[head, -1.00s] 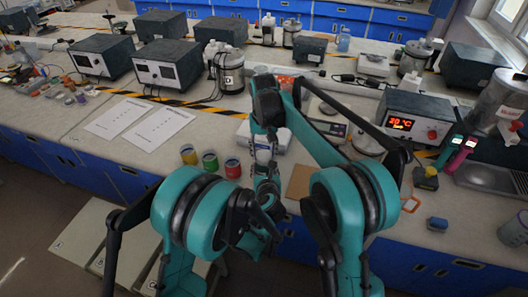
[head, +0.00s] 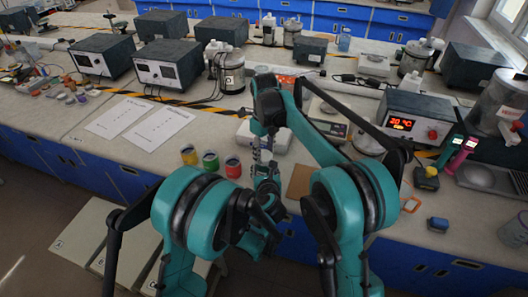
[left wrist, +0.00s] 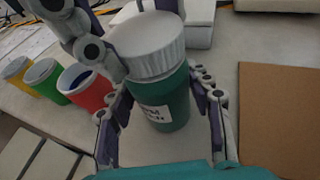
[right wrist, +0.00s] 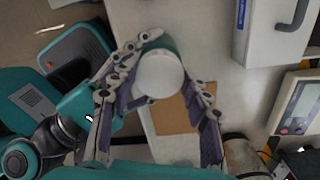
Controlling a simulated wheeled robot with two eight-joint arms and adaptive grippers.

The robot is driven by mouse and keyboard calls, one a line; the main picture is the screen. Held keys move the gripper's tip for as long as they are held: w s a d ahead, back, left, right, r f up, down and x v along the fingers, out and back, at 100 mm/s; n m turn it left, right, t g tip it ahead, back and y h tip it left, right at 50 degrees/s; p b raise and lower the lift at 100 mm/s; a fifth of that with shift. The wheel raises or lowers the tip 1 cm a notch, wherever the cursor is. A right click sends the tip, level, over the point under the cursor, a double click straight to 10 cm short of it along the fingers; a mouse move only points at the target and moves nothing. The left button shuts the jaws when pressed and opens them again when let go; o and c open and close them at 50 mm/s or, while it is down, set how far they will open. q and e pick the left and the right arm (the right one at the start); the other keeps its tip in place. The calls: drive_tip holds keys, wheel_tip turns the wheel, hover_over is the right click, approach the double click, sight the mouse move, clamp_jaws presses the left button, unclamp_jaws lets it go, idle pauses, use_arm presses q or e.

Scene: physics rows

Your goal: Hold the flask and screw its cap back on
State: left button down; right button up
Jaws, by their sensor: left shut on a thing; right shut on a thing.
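The flask (left wrist: 168,108) is a green cylinder with a white printed label, upright in the left wrist view. My left gripper (left wrist: 163,122) is shut around its body, one finger on each side. The pale grey ribbed cap (left wrist: 147,45) is on the flask's mouth; I cannot tell how far it is threaded. My right gripper (right wrist: 164,84) is shut on the cap, which shows from above as a pale disc (right wrist: 159,74) in the right wrist view, with some green beside it. In the head view my right gripper (head: 262,150) is above my left, and the arms mostly hide the flask.
Yellow, green and red jars (head: 210,161) stand left of the grippers near the bench edge. A brown board (head: 299,182) lies to the right, and a white box-like device (head: 246,134) is behind. A heater reading 20 °C (head: 402,122) stands farther right.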

drive_tip(key=o, duration=0.9)
drive_tip(key=shift+c, duration=0.2)
wheel_tip(320, 180, up, 12)
use_arm(q)
drive_tip(key=c, duration=0.6)
unclamp_jaws()
